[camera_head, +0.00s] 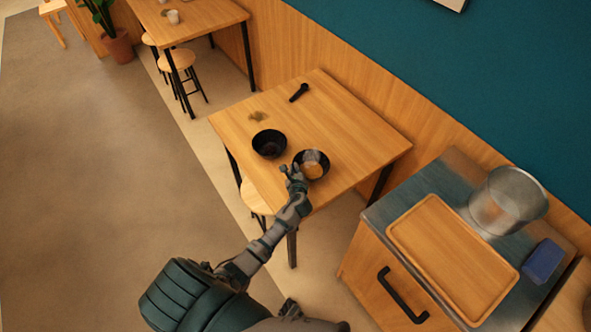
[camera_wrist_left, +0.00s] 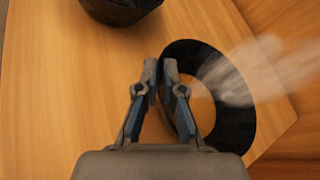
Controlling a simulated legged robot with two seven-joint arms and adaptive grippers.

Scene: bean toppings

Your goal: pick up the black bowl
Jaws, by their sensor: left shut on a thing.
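A black bowl (camera_head: 325,172) stands near the front corner of the wooden table (camera_head: 345,120), with something pale and steam-like in and above it. In the left wrist view the same bowl (camera_wrist_left: 236,125) shows with a pale streak across it. My left gripper (camera_head: 293,171) is at the bowl's left rim. In the left wrist view its fingers (camera_wrist_left: 160,76) are closed together on that rim. Whether the bowl is clear of the table cannot be told. A second black bowl (camera_head: 269,144) stands to the left, apart from the gripper; its edge shows in the wrist view (camera_wrist_left: 120,10).
A black utensil-like thing (camera_head: 299,92) and a greenish patch (camera_head: 258,116) lie farther back on the table. To the right, a counter holds a wooden tray (camera_head: 450,258), a clear pot (camera_head: 508,200) and a blue box (camera_head: 543,261). A stool (camera_head: 250,197) stands beneath the table.

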